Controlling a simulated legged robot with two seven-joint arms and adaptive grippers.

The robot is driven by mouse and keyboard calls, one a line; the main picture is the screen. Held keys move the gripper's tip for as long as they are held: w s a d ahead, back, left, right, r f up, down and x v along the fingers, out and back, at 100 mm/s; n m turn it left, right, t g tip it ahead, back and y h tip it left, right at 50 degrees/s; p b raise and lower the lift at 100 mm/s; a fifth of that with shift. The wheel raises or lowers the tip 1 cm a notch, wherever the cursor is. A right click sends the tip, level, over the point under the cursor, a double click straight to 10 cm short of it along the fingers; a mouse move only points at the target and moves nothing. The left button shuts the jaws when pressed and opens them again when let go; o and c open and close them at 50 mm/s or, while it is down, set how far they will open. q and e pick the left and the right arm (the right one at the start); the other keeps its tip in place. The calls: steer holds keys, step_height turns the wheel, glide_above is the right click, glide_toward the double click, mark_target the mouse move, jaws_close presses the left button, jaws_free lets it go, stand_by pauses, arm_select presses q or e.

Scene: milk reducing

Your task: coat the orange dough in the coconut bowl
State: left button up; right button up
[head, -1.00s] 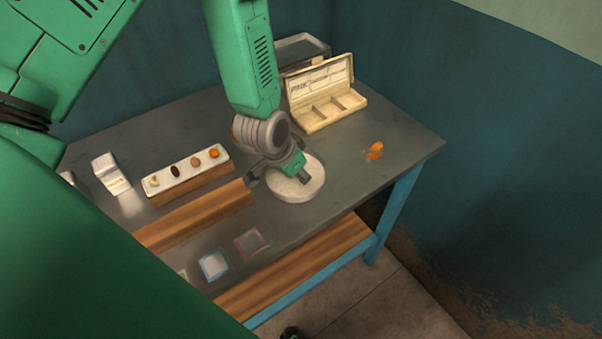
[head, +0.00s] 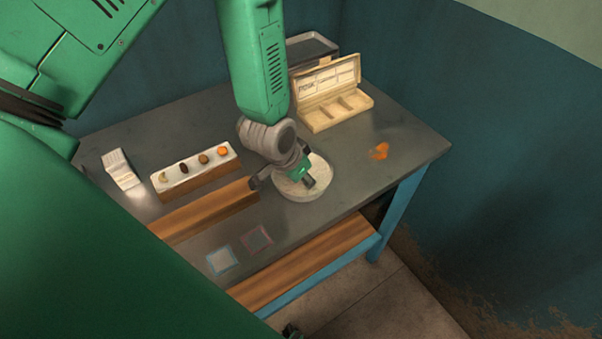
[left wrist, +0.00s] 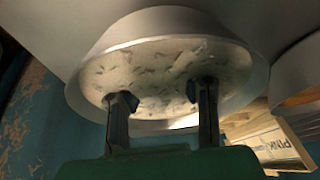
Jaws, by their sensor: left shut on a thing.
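The coconut bowl (head: 323,185) is a round pale bowl near the front right of the table. In the left wrist view its rim (left wrist: 160,22) surrounds white flaky coconut (left wrist: 165,65). My left gripper (head: 306,184) is over the bowl, pointing down. In the left wrist view its two fingers (left wrist: 160,98) stand apart, tips at the coconut. What is between them cannot be made out. An orange ball (head: 223,150) sits at the right end of a white tray (head: 197,180). A separate orange blob (head: 379,151) lies on the table right of the bowl. My right gripper is out of view.
An open beige box with compartments (head: 330,97) stands behind the bowl, with a grey container (head: 312,48) behind it. Several balls sit on the tray. A white holder (head: 121,169) stands left, and two small square frames (head: 222,262) lie in front.

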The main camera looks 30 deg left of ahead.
arm_select(q)
steer(key=shift+w+d, duration=0.25)
steer(key=shift+w, duration=0.15)
steer(key=shift+w+a+p, duration=0.15)
steer(key=shift+w+p, duration=0.15)
steer(key=shift+a, duration=0.1)
steer(key=shift+a, duration=0.15)
steer(key=shift+a, duration=0.1)
steer(key=shift+s+a, duration=0.2)
steer(key=shift+s, duration=0.05)
steer(key=shift+s+p, duration=0.35)
steer(key=shift+p, duration=0.05)
steer(key=shift+d, duration=0.1)
steer(key=shift+s+d, duration=0.1)
steer(key=shift+s, duration=0.1)
